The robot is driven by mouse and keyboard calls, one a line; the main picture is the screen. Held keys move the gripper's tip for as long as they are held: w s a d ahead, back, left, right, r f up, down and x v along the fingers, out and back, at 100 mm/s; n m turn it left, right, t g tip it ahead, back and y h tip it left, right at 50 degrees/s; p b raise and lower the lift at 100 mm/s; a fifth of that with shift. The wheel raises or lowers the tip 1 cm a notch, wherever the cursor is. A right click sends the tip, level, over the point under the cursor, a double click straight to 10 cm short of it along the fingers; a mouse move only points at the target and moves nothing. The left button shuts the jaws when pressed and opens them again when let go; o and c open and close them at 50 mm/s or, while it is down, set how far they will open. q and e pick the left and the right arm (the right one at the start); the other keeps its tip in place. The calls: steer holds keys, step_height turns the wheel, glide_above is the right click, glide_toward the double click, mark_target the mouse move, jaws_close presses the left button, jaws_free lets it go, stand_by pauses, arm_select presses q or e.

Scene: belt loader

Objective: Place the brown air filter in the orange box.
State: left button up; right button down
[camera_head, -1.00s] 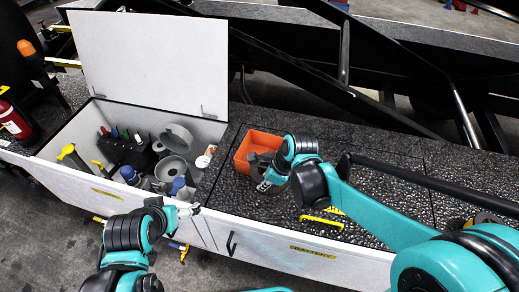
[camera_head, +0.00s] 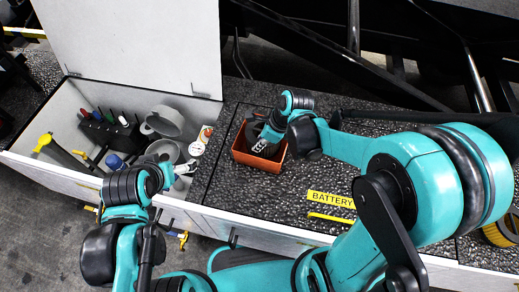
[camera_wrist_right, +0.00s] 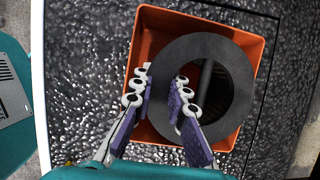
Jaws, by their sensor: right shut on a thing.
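The orange box (camera_head: 279,156) stands on the dark textured deck, right of the open white compartment. It also shows in the right wrist view (camera_wrist_right: 142,40). A dark, ring-shaped air filter (camera_wrist_right: 235,88) sits within the box's outline, its open end facing the wrist camera. Its colour looks dark grey to black, and I cannot tell whether it touches the box floor. My right gripper (camera_wrist_right: 166,82) is shut on the filter's left wall, one finger inside the ring and one outside. My left gripper (camera_head: 184,170) is over the compartment's front edge, apart from the box; its opening is unclear.
The open compartment holds grey canisters (camera_head: 165,122), a black tool holder (camera_head: 110,132) and a yellow-handled tool (camera_head: 44,143). A yellow BATTERY label (camera_head: 331,199) and yellow handle (camera_head: 330,217) lie right of the box. A yellow ringed object (camera_head: 500,232) is at far right.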

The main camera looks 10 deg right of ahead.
step_height(320, 180, down, 4)
steer(key=shift+r+b, duration=0.1)
steer(key=shift+b, duration=0.7)
steer(key=shift+r, duration=0.1)
steer(key=c, duration=1.8)
jaws_free()
